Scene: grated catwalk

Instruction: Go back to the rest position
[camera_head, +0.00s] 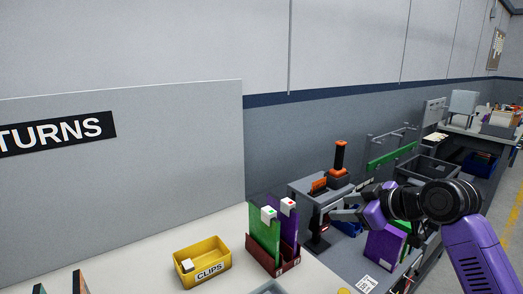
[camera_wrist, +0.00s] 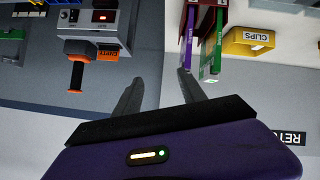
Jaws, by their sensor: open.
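My gripper (camera_head: 338,206) is at the right of the head view, held up in front of a grey device with an orange-and-black handle (camera_head: 340,158). Its fingers point left. In the wrist view my gripper (camera_wrist: 160,78) has its two dark fingers spread apart with nothing between them. Only plain grey surface shows between the fingertips there. My purple arm reaches in from the lower right of the head view.
A dark red holder (camera_head: 260,254) with a green and a purple upright piece stands on the pale table, left of my gripper. A yellow CLIPS bin (camera_head: 202,263) is further left. A purple panel (camera_head: 384,249) stands below my gripper. A grey tray (camera_head: 428,170) lies behind.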

